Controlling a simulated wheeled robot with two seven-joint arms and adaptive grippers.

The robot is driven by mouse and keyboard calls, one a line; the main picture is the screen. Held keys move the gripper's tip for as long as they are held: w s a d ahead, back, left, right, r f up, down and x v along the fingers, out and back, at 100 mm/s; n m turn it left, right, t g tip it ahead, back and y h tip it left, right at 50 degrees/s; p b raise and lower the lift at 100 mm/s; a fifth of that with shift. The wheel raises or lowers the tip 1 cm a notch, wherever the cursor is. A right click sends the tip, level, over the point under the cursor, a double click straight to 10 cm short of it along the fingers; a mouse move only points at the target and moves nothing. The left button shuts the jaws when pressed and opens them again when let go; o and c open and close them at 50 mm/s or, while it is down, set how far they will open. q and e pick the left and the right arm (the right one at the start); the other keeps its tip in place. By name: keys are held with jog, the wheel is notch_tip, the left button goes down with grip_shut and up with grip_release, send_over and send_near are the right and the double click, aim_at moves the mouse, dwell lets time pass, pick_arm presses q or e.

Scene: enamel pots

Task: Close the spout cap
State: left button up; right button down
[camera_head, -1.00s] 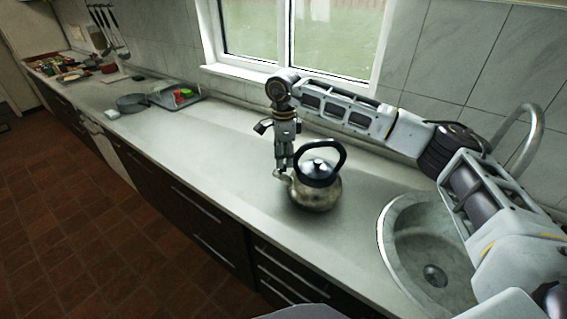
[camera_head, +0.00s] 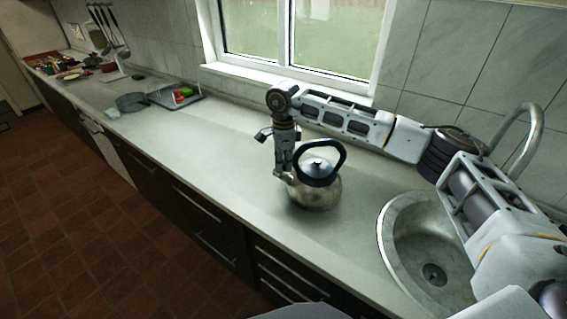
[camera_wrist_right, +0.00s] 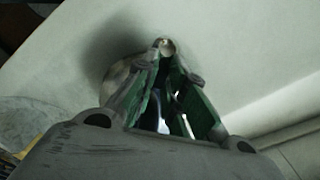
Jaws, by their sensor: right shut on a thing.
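A metal kettle (camera_head: 316,192) with a black arched handle stands upright on the grey counter, left of the sink. My right gripper (camera_head: 283,172) reaches down from above to the kettle's spout, on the kettle's left side. In the right wrist view my gripper's green-padded fingers (camera_wrist_right: 165,62) come together at the small round spout end (camera_wrist_right: 166,45), with part of the kettle body (camera_wrist_right: 118,76) behind. The gripper is shut at the spout cap. The fingers hide much of it, so cap and spout rim are hard to tell apart. My left gripper is not in view.
A round sink (camera_head: 392,235) with a tall faucet (camera_head: 530,125) lies right of the kettle. A pan (camera_head: 131,102) and a tray (camera_head: 163,101) with red and green items stand farther left. The counter between is clear. A tiled wall and window are behind.

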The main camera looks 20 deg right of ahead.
aim_at(275, 170)
jog(key=shift+a+h, duration=0.25)
jog(key=shift+h, duration=0.75)
jog(key=c, duration=1.5)
grip_release()
jog(key=shift+r, duration=0.3)
jog(key=shift+w+a+r, duration=0.1)
jog(key=shift+a+r, duration=0.1)
jog(key=shift+r, duration=0.5)
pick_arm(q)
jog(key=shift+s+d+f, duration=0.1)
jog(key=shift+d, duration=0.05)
pick_arm(e)
jog(key=r, duration=0.3)
jog(key=a+r, duration=0.1)
jog(key=r, duration=0.5)
jog(key=shift+w+a+r, duration=0.1)
jog(key=shift+a+r, duration=0.3)
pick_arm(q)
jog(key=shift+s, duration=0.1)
